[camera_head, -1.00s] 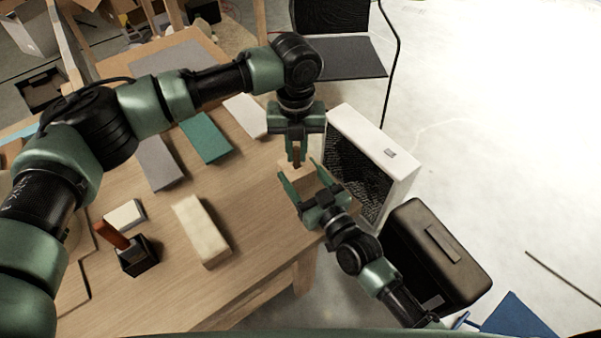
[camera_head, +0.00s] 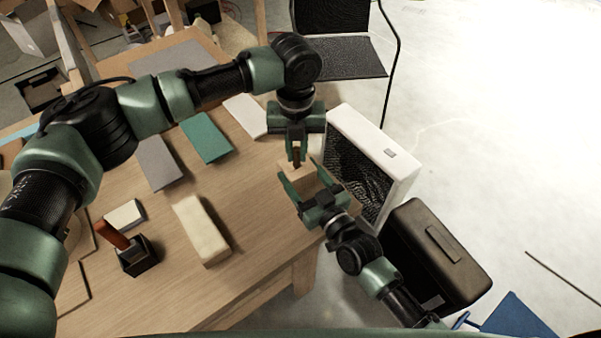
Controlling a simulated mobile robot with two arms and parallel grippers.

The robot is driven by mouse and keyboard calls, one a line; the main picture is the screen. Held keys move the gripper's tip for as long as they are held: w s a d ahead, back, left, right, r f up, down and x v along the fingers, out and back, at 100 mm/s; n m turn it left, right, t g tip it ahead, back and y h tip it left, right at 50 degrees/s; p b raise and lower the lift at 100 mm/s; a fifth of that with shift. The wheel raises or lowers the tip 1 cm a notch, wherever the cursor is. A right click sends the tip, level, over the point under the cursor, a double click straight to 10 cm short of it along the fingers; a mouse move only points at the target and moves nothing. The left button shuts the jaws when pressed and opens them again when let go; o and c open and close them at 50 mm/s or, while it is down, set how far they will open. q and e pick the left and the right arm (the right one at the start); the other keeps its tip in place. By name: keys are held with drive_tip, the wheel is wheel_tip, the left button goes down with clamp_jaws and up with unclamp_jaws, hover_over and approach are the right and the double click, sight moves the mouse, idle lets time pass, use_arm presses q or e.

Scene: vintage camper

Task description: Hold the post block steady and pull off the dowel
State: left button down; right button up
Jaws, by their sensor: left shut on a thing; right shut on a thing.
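The post block (camera_head: 293,178) is a light wooden block at the right edge of the wooden table. My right gripper (camera_head: 297,181) comes from the lower right and is shut on the block, one finger on each side. The dowel (camera_head: 297,157) is a thin reddish-brown peg standing upright over the block. My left gripper (camera_head: 297,150) reaches down from above and is shut on the dowel. Whether the dowel's lower end is still inside the block cannot be told.
On the table (camera_head: 150,293) lie a cream block (camera_head: 202,230), a black block with a brown stick (camera_head: 137,257), a small white block (camera_head: 124,214) and several flat pads. A white box-shaped heater (camera_head: 385,160) stands right of the grippers. A dark case (camera_head: 440,250) lies below it.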

use_arm(q)
drive_tip(key=shift+r, duration=0.2)
idle(0.6)
drive_tip(key=shift+r, duration=1.35)
drive_tip(key=shift+r, duration=0.1)
drive_tip(key=shift+r, duration=1.9)
use_arm(e)
drive_tip(key=o, duration=1.6)
